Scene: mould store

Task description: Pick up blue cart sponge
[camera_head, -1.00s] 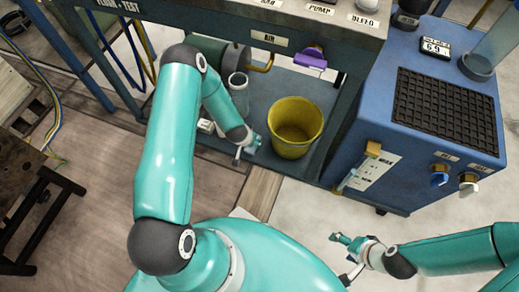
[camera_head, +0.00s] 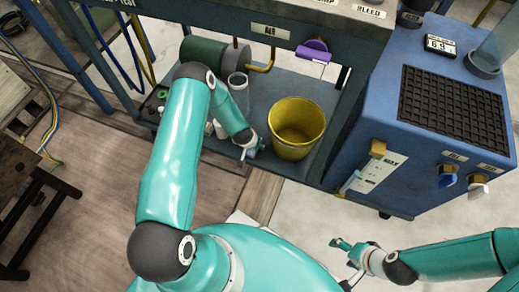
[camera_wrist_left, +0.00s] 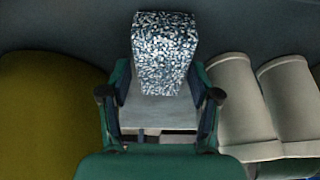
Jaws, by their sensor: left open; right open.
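A speckled blue and white block, which looks like the blue cart sponge (camera_wrist_left: 165,48), stands upright in the left wrist view. My left gripper (camera_wrist_left: 160,97) is open, its two fingers on either side of the block's lower end; I cannot tell whether they touch it. In the head view my left gripper (camera_head: 250,148) is low at the front edge of the cart's lower shelf (camera_head: 262,88), just left of the yellow bucket. The sponge is not clear there. My right gripper (camera_head: 346,256) is open and empty above the floor at lower right.
The yellow bucket (camera_head: 297,125) stands close to my left gripper. A clear jar (camera_head: 238,85) and pale containers (camera_wrist_left: 240,100) are on its other side. The cart's top (camera_head: 300,12) overhangs the shelf. A blue cabinet (camera_head: 415,130) stands right; a dark stand (camera_head: 30,190) is left.

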